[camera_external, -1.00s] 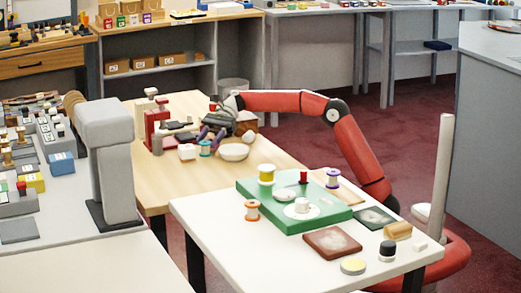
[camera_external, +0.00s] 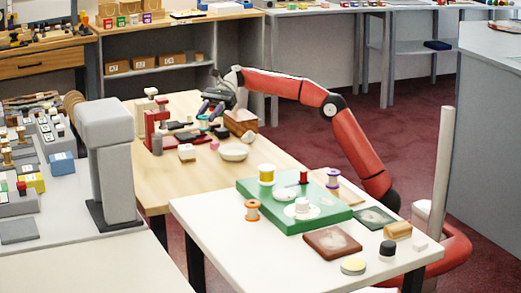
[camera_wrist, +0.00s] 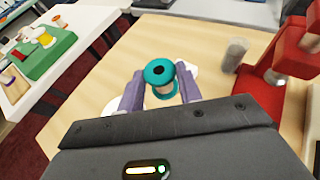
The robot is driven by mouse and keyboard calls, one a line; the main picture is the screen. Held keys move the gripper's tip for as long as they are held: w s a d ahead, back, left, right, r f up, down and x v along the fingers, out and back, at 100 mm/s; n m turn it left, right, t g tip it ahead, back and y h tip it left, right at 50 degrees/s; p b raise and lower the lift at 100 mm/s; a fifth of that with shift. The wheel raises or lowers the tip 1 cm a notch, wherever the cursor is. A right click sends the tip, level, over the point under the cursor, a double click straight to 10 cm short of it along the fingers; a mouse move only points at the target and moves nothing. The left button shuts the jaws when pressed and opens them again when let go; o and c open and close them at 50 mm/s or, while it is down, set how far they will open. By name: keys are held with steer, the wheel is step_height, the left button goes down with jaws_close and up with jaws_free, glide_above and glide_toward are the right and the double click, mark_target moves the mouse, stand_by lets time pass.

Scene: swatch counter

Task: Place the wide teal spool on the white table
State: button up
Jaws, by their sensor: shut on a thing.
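The wide teal spool (camera_wrist: 158,72) is between the two fingers of my gripper (camera_wrist: 159,88) in the wrist view, its round teal top toward the camera. My gripper is shut on it. In the external view, the teal spool (camera_external: 203,122) shows small below my gripper (camera_external: 208,108), above the wooden table (camera_external: 155,192). The white table (camera_external: 215,222) stands nearer the external camera, to the right of the wooden table. It also shows at the left of the wrist view (camera_wrist: 98,17).
The white table carries a green block (camera_external: 262,212) with a yellow spool (camera_external: 266,174) on it, plus an orange spool (camera_external: 252,210) and a brown tile (camera_external: 332,242). Its front-left part is bare. A white bowl (camera_external: 233,152) and red stand (camera_external: 153,130) are near my gripper.

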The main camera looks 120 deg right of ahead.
steer(key=shift+r, duration=0.6)
steer(key=shift+a, duration=0.2)
steer(key=w+a+r+m+t+h, duration=0.1)
steer(key=w+a+r+m+h, duration=0.1)
steer(key=a, duration=0.9)
steer(key=s+a+f+m+h, duration=0.2)
steer(key=s+a+f+h, duration=0.1)
steer(key=a, duration=0.6)
steer(key=s+a+f+m+t+h, duration=0.1)
steer(key=s+a+f+m+h, duration=0.2)
steer(key=a, duration=0.6)
steer(key=shift+s+a+f+t, duration=0.3)
steer(key=shift+s+a+f, duration=0.1)
steer(key=shift+f, duration=0.45)
